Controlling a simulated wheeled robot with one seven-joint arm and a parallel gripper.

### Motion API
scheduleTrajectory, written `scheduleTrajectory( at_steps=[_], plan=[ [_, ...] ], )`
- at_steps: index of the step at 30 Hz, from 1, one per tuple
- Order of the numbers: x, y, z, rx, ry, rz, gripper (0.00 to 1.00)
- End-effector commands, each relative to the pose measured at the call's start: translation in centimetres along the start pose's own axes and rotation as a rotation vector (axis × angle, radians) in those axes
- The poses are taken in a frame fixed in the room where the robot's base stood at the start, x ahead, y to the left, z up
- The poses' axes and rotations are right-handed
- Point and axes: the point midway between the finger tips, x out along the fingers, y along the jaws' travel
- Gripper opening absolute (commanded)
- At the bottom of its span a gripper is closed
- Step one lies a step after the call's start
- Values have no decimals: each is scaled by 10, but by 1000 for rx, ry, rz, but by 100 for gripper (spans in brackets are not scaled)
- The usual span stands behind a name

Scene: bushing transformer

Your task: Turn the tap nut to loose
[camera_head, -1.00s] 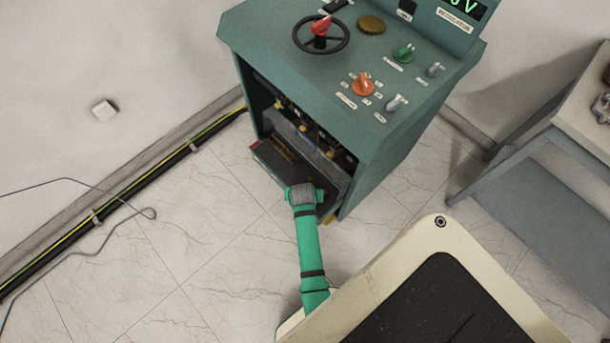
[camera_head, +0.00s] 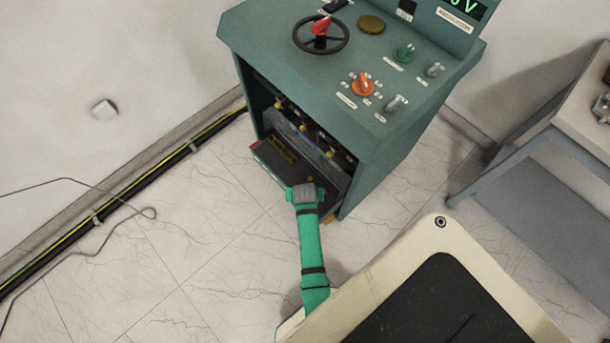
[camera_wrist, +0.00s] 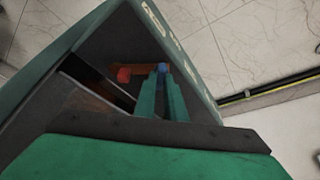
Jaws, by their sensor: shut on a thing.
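The green cabinet (camera_head: 395,135) stands open at its front in the head view. My arm reaches low into this opening, and its gripper end is hidden there. In the wrist view, my gripper (camera_wrist: 163,80) has its two green fingers close together inside the cabinet. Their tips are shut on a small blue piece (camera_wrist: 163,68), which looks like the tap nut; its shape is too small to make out. A red piece (camera_wrist: 124,74) sits to the left of the fingertips, apart from them, with an orange-brown bar (camera_wrist: 143,69) between the two.
The cabinet top carries a black handwheel (camera_head: 320,47), an orange knob (camera_head: 362,86) and a green knob (camera_head: 403,53). Dark cabinet walls closely surround my fingers. A grey table (camera_head: 545,160) stands at the right. Striped cables (camera_head: 150,178) run along the wall at left.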

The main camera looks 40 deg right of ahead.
Motion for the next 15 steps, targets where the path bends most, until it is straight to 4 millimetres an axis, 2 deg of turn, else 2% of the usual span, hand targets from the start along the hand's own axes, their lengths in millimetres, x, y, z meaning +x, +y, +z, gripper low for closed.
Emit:
scheduleTrajectory(
  at_steps=[6, 14, 15],
  plan=[
    [0, 2, 0, -66, 0, -26, 0],
    [0, 2, 0, -69, 1, -27, 0],
    [0, 2, 0, -69, 1, -27, 12]
  ],
)
